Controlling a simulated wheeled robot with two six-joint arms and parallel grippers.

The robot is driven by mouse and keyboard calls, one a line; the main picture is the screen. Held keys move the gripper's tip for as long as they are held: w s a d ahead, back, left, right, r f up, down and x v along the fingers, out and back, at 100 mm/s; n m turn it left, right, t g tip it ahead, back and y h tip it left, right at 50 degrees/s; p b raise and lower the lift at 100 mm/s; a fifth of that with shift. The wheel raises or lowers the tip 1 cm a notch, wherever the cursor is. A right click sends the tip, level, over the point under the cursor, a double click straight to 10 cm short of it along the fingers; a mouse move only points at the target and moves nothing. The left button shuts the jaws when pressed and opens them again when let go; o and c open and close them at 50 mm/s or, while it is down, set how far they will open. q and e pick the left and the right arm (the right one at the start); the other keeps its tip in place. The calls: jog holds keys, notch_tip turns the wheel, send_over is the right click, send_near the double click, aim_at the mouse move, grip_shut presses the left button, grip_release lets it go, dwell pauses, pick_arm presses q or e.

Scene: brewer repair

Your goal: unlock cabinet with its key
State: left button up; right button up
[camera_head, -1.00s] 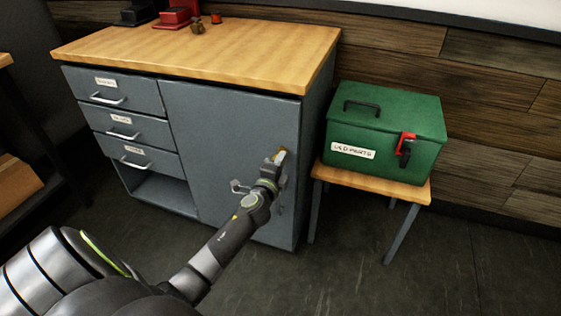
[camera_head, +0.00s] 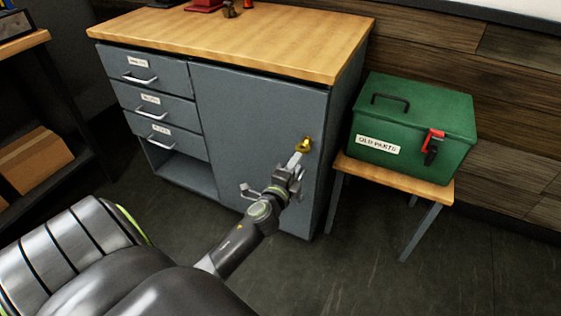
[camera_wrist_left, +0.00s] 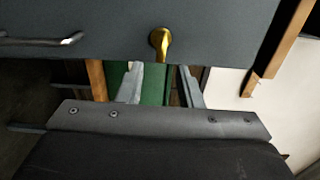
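The grey cabinet (camera_head: 255,125) has a closed door on its right half. A brass-coloured key (camera_head: 304,145) sits at the door's lock near the right edge; I cannot separate key from lock. In the left wrist view the key (camera_wrist_left: 160,40) shows a rounded head with a short stem pointing down. My left gripper (camera_head: 294,165) is in front of the door, just below and left of the key. In the left wrist view its two fingers (camera_wrist_left: 160,86) are apart with nothing between them, clear of the key. My right gripper is not in view.
A green box (camera_head: 410,125) stands on a small wooden-topped table (camera_head: 400,184) to the right. A shelf with a cardboard box (camera_head: 33,160) stands at left.

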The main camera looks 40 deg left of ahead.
pick_arm(q)
jog(key=v, duration=1)
jog(key=shift+s+d, duration=0.1)
